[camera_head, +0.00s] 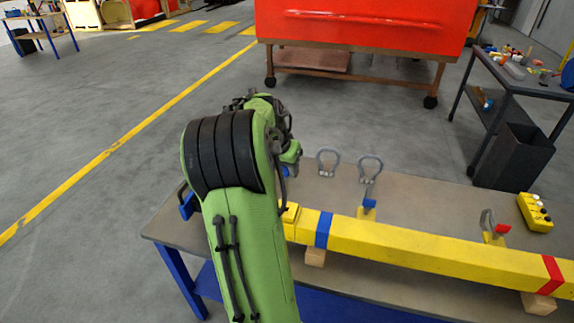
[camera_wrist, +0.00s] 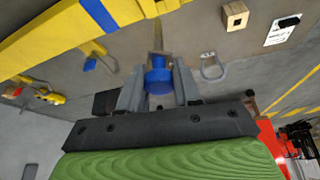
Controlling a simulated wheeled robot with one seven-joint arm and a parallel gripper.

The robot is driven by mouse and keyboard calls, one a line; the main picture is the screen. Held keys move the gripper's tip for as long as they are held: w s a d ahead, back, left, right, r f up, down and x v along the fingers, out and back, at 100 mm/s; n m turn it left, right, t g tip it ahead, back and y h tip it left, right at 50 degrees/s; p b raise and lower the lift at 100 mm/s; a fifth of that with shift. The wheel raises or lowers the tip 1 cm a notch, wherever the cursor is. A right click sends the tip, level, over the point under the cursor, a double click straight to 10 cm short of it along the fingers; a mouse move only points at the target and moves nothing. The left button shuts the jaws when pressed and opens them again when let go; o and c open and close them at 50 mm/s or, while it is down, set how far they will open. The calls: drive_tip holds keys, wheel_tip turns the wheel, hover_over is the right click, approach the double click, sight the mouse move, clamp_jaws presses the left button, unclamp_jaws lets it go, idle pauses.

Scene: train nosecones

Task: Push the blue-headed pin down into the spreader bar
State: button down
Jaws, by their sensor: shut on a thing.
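The blue-headed pin (camera_wrist: 158,80) is between the fingers of my gripper (camera_wrist: 160,62) in the wrist view, with the fingers shut on its blue head. The yellow spreader bar (camera_wrist: 45,35) runs across the top left of that view, with yellow lugs (camera_wrist: 150,8) at its end, beyond the fingertips. I cannot tell whether the pin touches the bar. In the head view the spreader bar (camera_head: 400,245) lies along the table, with a blue band and a red band. My green arm covers its left end and hides the gripper and pin there.
Shackles (camera_head: 328,162) stand on the table (camera_head: 420,195) behind the bar; one is by a blue-marked yellow lug (camera_head: 368,210). A yellow control box (camera_head: 535,212) sits at the right. Wooden blocks (camera_head: 315,257) support the bar. A dark cart (camera_head: 520,85) stands behind.

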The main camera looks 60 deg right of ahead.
sight(288, 206)
drive_tip(key=shift+s+a, duration=0.15)
drive_tip(key=shift+w+d+f, duration=0.2)
drive_tip(key=shift+w+d, duration=0.1)
drive_tip(key=shift+w, duration=0.15)
drive_tip(key=shift+s+a+f+b, duration=0.15)
drive_tip(key=shift+s+b, duration=0.1)
drive_tip(key=shift+b, duration=0.1)
wheel_tip(288, 206, down, 2)
drive_tip(key=shift+w+b, duration=0.1)
drive_tip(key=shift+b, duration=0.75)
drive_tip(key=shift+f+b, duration=1.35)
drive_tip(key=shift+f, duration=0.25)
drive_tip(key=shift+f+b, duration=3)
drive_tip(key=shift+f, duration=0.6)
